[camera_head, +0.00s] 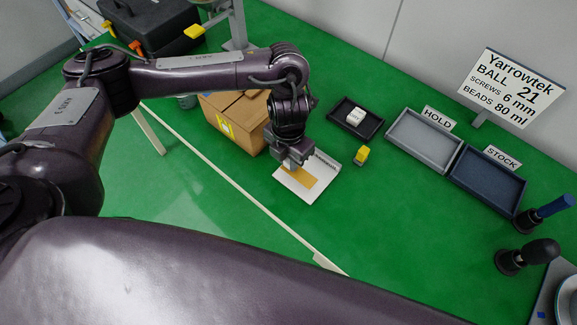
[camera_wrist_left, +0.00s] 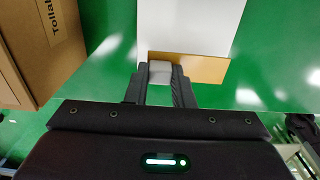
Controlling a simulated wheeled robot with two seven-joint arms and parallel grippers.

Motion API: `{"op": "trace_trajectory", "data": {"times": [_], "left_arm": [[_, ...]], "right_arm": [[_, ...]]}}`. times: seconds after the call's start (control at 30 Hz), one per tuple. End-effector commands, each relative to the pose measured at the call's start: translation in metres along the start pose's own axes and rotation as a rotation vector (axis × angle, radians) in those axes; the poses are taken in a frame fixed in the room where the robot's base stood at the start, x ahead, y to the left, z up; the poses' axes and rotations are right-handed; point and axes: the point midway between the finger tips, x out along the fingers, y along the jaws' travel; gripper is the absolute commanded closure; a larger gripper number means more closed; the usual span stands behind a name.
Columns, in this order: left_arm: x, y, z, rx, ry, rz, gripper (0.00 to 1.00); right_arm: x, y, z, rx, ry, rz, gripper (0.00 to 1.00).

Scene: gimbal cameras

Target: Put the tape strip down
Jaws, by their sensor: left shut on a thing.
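My left gripper (camera_head: 291,166) points down over a white sheet (camera_head: 307,193) on the green table. It is shut on a small pale grey end piece (camera_wrist_left: 160,72). A tan tape strip (camera_head: 303,180) extends from under the fingertips across the sheet; in the left wrist view the tan strip (camera_wrist_left: 202,69) lies along the sheet's near edge. The grey piece appears to be the strip's held end. I cannot tell whether the strip touches the sheet. My right gripper is not in view.
A cardboard box (camera_head: 238,120) stands close left of the gripper. A yellow-and-grey block (camera_head: 361,155) is to its right. Beyond are a black tray (camera_head: 373,128) with a white block, a grey HOLD tray (camera_head: 424,148) and a blue STOCK tray (camera_head: 487,188).

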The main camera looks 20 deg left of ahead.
Motion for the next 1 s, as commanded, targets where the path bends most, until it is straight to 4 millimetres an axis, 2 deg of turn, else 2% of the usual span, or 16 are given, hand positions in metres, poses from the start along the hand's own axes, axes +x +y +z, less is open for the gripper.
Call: {"op": "trace_trajectory", "data": {"times": [0.1, 0.23, 0.67, 0.7, 0.8, 0.87, 1.0], "left_arm": [[0.020, -0.001, -0.002, -0.003, 0.006, -0.003, 1.00], [0.035, 0.000, -0.001, -0.003, 0.003, -0.002, 1.00], [0.042, 0.000, -0.001, -0.001, 0.001, 0.000, 1.00], [0.041, 0.000, 0.000, -0.001, 0.001, 0.000, 0.76], [0.040, 0.000, 0.000, -0.001, 0.001, 0.000, 0.63], [0.040, 0.000, 0.000, -0.001, 0.001, 0.000, 0.57], [0.040, 0.000, 0.000, -0.001, 0.001, 0.000, 0.57]], "right_arm": [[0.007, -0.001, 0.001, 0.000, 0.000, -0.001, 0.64], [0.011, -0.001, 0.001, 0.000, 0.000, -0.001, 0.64], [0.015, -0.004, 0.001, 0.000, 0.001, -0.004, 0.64], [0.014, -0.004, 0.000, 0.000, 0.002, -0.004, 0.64], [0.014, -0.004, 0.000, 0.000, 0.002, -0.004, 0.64], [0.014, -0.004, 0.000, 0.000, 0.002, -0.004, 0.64], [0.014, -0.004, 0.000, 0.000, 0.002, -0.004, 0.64]]}}
